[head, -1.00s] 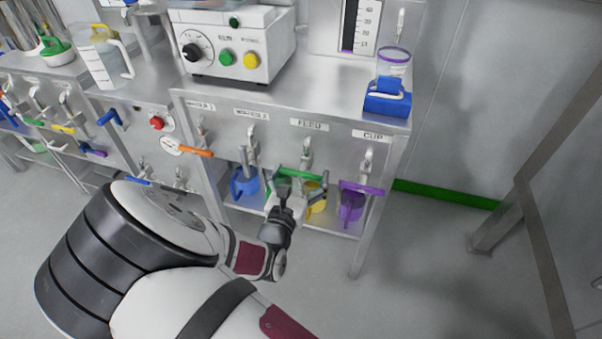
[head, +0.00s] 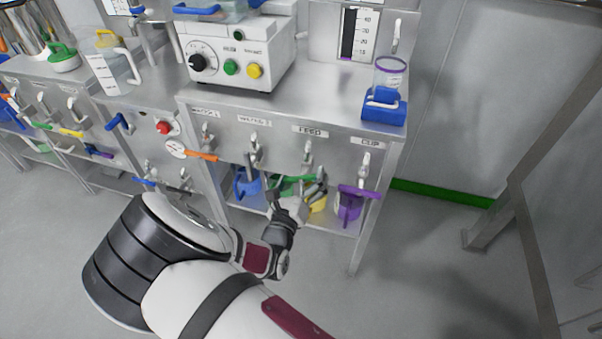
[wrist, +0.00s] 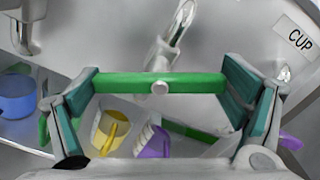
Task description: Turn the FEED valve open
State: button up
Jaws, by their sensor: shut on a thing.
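The FEED valve is under the FEED label (head: 310,131) on the steel bench front. Its green bar handle (wrist: 160,83) lies crosswise below the metal valve body (wrist: 166,50). In the head view the green handle (head: 297,179) is partly covered by my gripper (head: 300,190). In the wrist view the fingers of my gripper (wrist: 158,95) press on the two ends of the green bar, so it is shut on the handle lengthwise.
The CUP valve's purple handle (head: 359,192) is close on the right. The orange handle (head: 201,155) is farther left. Below are a blue jug (wrist: 14,95), a yellow jug (wrist: 112,128) and a purple jug (wrist: 153,143). Free floor lies right of the bench.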

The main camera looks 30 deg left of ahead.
jog(key=n+p, duration=0.3)
jog(key=n, duration=0.3)
jog(key=n+p, duration=0.1)
jog(key=n, duration=0.5)
jog(key=shift+p, duration=0.3)
jog(key=shift+f+n, duration=0.1)
jog(key=shift+n, duration=0.3)
jog(key=o, duration=0.9)
